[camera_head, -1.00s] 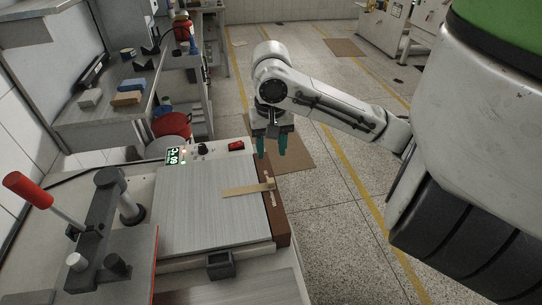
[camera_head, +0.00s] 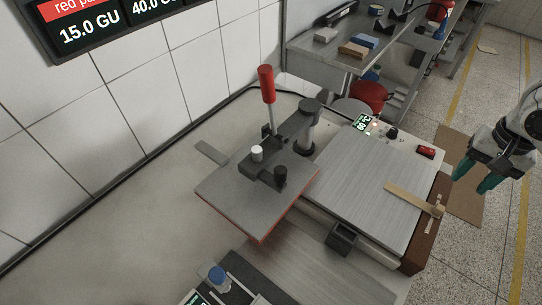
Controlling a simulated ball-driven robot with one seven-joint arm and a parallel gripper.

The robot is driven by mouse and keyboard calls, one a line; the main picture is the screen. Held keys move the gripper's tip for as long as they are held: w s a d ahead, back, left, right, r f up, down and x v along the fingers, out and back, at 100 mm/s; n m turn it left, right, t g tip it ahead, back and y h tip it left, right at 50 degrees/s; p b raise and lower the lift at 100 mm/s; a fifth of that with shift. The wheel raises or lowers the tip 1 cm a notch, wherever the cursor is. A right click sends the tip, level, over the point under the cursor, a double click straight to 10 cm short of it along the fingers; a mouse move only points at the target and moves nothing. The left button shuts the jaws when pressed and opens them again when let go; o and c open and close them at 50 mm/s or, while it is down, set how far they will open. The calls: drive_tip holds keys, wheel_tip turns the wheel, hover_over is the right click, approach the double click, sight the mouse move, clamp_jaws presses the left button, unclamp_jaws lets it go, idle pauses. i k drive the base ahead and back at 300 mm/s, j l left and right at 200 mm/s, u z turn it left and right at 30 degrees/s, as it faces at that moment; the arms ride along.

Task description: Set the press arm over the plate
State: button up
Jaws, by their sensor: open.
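The press arm (camera_head: 295,127) is a dark grey bar on an upright post, with a red-knobbed lever (camera_head: 267,88) standing up from it. Its flat grey head (camera_head: 225,190), with a reddish lower edge, hangs over the bench to the left of the plate. The brushed-metal plate (camera_head: 365,190) lies on the press base and is not covered by the head. A flat tan strip (camera_head: 408,196) lies across the plate's right edge. My gripper (camera_head: 474,180), with teal fingers, is open and empty, beyond the plate's right side and apart from the press.
A red button (camera_head: 426,152) and a lit display (camera_head: 363,124) sit on the press's back panel. A small dark tray (camera_head: 341,238) is at the front. Shelves (camera_head: 385,53) stand behind; the left bench is largely clear.

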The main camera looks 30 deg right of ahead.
sight(307, 114)
drive_tip(key=k+l+u, duration=0.15)
drive_tip(key=u, duration=0.2)
drive_tip(key=k+l+u, duration=0.1)
drive_tip(key=u, duration=0.25)
